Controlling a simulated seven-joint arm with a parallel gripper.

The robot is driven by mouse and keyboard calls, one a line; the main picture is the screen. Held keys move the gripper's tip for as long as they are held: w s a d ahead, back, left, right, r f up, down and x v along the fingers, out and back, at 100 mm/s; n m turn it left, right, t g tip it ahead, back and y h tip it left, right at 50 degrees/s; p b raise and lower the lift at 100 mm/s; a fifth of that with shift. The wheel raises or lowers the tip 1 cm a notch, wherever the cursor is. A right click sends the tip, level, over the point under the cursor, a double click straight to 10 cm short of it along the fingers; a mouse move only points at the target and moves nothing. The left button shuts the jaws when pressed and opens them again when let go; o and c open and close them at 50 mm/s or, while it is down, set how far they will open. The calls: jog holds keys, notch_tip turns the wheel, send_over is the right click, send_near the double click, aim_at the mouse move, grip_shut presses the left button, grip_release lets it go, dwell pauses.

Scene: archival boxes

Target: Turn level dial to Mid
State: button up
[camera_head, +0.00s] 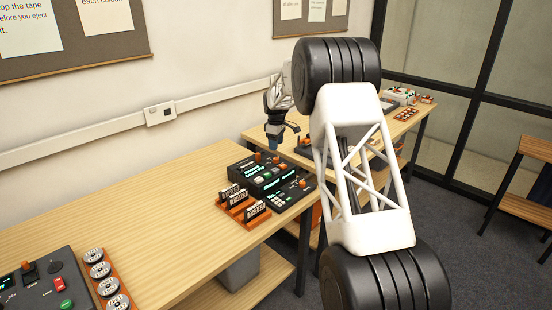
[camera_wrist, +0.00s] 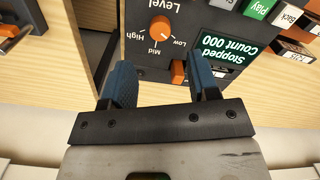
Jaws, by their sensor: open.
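The level dial (camera_wrist: 161,28) is an orange round knob on a dark panel (camera_wrist: 197,18), upside down in the wrist view. "High", "Mid" and "Low" are printed around it. A small white mark on the knob seems to face toward Low, but it is too small to be sure. My gripper (camera_wrist: 161,66) is open and empty, its two blue fingers apart on either side of the dial's line, with the dial beyond the tips. In the head view my gripper (camera_head: 275,132) hangs above the tables; the dial cannot be made out there.
Several buttons (camera_wrist: 257,8) line the panel's edge. In the head view, black decks (camera_head: 268,178) and an orange cassette rack (camera_head: 243,208) stand on the near table, with bare wood left of them.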

aim_at(276, 159)
jog(key=shift+f, duration=3.65)
jog(key=c, duration=0.9)
